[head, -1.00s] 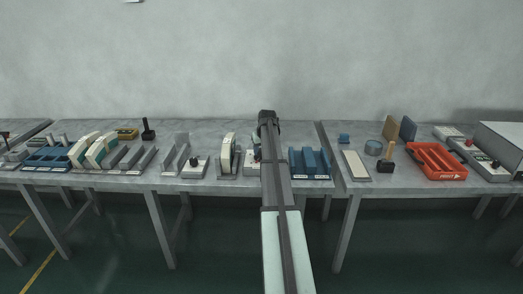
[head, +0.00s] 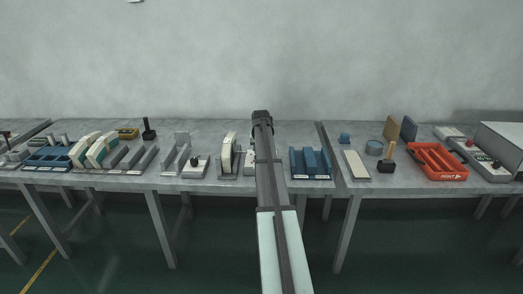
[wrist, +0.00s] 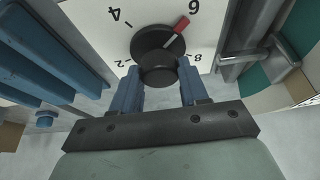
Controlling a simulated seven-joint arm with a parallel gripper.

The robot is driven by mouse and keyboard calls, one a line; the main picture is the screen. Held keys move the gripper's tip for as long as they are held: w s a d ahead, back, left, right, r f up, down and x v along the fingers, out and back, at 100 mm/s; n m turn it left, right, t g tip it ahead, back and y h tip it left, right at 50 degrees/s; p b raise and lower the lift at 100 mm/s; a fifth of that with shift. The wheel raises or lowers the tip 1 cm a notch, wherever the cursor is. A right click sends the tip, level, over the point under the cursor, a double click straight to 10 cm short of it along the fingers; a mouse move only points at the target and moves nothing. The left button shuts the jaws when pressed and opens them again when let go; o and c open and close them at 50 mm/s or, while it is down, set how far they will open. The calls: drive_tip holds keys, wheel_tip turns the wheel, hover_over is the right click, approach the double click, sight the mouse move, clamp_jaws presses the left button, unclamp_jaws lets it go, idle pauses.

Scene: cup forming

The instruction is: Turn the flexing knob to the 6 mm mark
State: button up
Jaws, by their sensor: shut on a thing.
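In the head view, my arm hides the knob and the fingers.
In the wrist view, a metal latch or bracket (wrist: 262,52) stands close right of the dial, and blue ribbed parts (wrist: 55,50) lie at left. In the head view, a blue slotted block (head: 311,163) stands right of my arm.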

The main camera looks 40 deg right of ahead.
drive_tip(key=o, duration=1.1)
drive_tip(key=shift+c, duration=0.2)
drive_tip(key=v, duration=1.3)
drive_tip(key=shift+r, duration=0.4)
drive_tip(key=shift+s+a, duration=0.1)
